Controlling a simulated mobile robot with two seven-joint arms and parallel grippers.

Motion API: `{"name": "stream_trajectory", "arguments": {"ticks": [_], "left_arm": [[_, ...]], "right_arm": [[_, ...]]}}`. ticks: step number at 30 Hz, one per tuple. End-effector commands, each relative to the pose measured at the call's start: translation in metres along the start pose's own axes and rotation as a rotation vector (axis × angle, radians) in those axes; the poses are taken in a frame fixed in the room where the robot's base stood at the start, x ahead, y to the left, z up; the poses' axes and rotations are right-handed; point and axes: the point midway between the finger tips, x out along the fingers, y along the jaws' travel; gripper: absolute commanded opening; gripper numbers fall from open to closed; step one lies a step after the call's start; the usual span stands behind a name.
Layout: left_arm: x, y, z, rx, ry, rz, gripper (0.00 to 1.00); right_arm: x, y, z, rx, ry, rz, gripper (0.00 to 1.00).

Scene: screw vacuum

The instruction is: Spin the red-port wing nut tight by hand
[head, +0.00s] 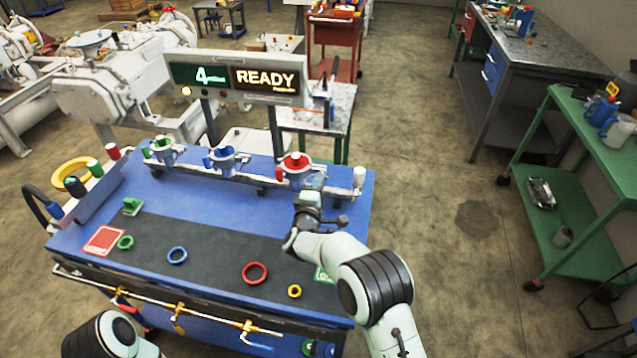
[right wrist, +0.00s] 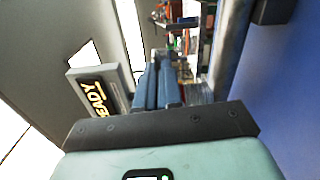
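The red port (head: 295,168) is the rightmost of three ports on the rail at the back of the blue bench, with a red part on top. The wing nut cannot be made out separately. My right gripper (head: 314,180) is just right of and in front of the red port. In the right wrist view its two blue fingers (right wrist: 157,86) lie side by side, shut, with nothing visible between them. Contact with the port cannot be told. Part of my left arm shows at the lower left; its gripper is out of view.
A blue port (head: 222,158) and a green port (head: 163,150) stand further left on the rail. Above them a display (head: 235,78) reads READY. Coloured rings, including a red ring (head: 254,273), lie on the dark mat (head: 210,255). A white-topped post (head: 359,177) stands right of the gripper.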

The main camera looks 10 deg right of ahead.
Motion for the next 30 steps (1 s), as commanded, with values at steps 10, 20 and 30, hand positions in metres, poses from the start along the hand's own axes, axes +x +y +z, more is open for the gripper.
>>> {"name": "stream_trajectory", "arguments": {"ticks": [10,20,30], "left_arm": [[0.001,0.000,0.000,0.000,0.000,0.000,0.43],[0.008,-0.004,0.002,-0.001,-0.004,-0.001,0.43],[0.021,-0.009,0.005,-0.003,-0.010,-0.003,0.43]], "right_arm": [[0.000,0.001,0.000,0.021,0.000,0.001,0.00],[0.000,0.000,0.000,0.200,0.000,0.002,0.00],[0.000,-0.001,0.000,0.519,-0.001,0.002,0.00]]}}
